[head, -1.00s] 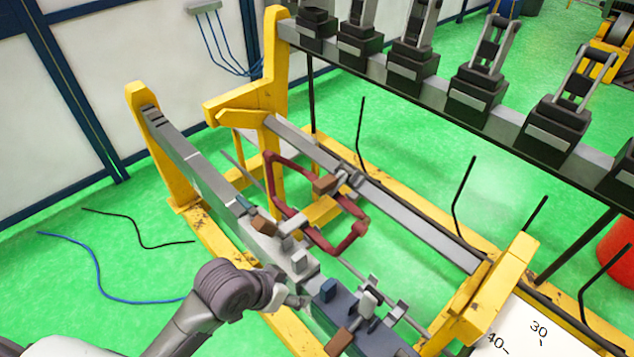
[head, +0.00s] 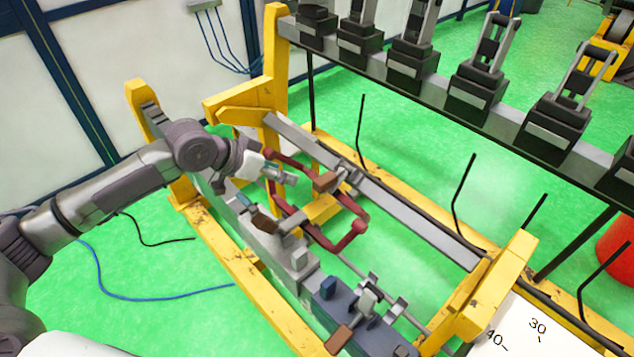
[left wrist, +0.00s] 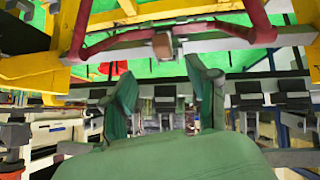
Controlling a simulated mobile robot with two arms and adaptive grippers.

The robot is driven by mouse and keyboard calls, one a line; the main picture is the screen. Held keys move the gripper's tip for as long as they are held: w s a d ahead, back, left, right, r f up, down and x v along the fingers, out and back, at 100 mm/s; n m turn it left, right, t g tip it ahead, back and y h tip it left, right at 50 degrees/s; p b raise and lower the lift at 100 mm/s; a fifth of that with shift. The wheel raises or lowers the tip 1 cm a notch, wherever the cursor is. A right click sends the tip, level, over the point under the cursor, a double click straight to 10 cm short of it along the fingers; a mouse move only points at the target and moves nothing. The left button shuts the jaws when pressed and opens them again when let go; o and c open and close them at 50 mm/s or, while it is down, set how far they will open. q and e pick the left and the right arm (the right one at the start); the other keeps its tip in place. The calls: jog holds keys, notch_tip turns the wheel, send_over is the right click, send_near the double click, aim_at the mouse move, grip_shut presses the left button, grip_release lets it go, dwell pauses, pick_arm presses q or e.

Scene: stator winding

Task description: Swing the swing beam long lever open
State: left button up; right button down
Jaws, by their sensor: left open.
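The grey beam (head: 222,203) with clamps and levers runs from the left yellow post to the front. A second grey beam (head: 420,232) lies behind it on the right. I cannot tell for sure which lever is the long one. My left gripper (head: 284,175) is open over the far left part of the coil, its arm hiding part of the front beam. In the left wrist view its two green fingers (left wrist: 163,88) stand apart with nothing between them, below the red coil (left wrist: 258,28).
Yellow frame posts (head: 272,60) rise at the back and front right. A rail with several black clamp units (head: 412,65) runs along the upper right. Black upright rods (head: 460,195) stand beyond the frame. A dark blue block with levers (head: 345,310) sits on the front beam.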

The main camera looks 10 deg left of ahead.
aim_at(316, 183)
pick_arm(q)
jog(key=p+x, duration=0.3)
jog(key=x, duration=0.9)
jog(key=shift+w, duration=0.25)
jog(key=shift+w+d+f, duration=0.35)
jog(key=shift+f, duration=0.15)
grip_shut()
